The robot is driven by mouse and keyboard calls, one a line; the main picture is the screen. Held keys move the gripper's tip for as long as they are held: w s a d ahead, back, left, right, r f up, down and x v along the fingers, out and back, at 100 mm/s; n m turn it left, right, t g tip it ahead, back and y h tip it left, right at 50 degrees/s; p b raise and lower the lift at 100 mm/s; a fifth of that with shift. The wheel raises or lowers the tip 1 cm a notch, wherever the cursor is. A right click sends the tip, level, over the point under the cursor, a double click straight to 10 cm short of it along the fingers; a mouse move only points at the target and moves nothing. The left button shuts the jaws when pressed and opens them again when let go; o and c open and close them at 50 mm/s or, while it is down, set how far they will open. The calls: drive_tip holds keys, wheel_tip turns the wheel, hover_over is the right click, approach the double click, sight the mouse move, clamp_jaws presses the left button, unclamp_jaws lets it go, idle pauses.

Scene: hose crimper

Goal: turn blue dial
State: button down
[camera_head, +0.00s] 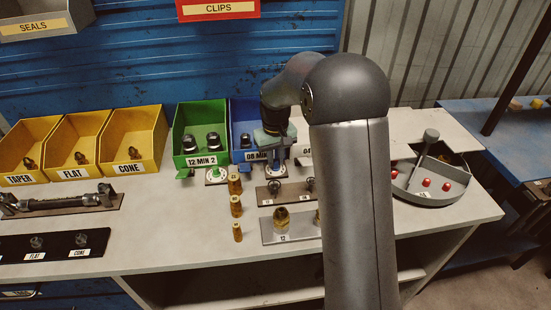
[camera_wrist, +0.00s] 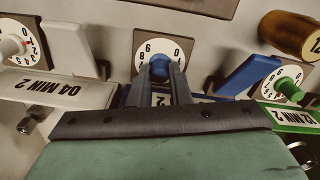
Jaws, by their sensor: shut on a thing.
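The blue dial (camera_wrist: 160,66) sits on a dark plate with a white numbered face (camera_wrist: 146,50), upper middle of the wrist view. My gripper (camera_wrist: 160,75) reaches in from below, with one grey finger on each side of the blue knob, and is shut on it. The fingers cover the lower part of the knob and face. In the head view my gripper (camera_head: 272,158) is pointed down in front of the blue "08 MIN" bin (camera_head: 240,135). The white dial face (camera_head: 272,171) partly shows beneath it there, and the blue knob is hidden.
A green dial (camera_head: 216,174) stands left of my gripper, before the green bin (camera_head: 200,127). A white-knobbed dial (camera_wrist: 14,46) is on the other side in the wrist view. Brass fittings (camera_head: 236,207) stand close by. A grey tray with red parts (camera_head: 433,190) is right.

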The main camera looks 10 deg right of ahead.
sight(276, 161)
drive_tip(key=shift+n, duration=0.5)
drive_tip(key=c, duration=1.3)
unclamp_jaws()
drive_tip(key=shift+c, duration=0.2)
wheel_tip(276, 161, up, 18)
drive_tip(key=shift+f, duration=0.25)
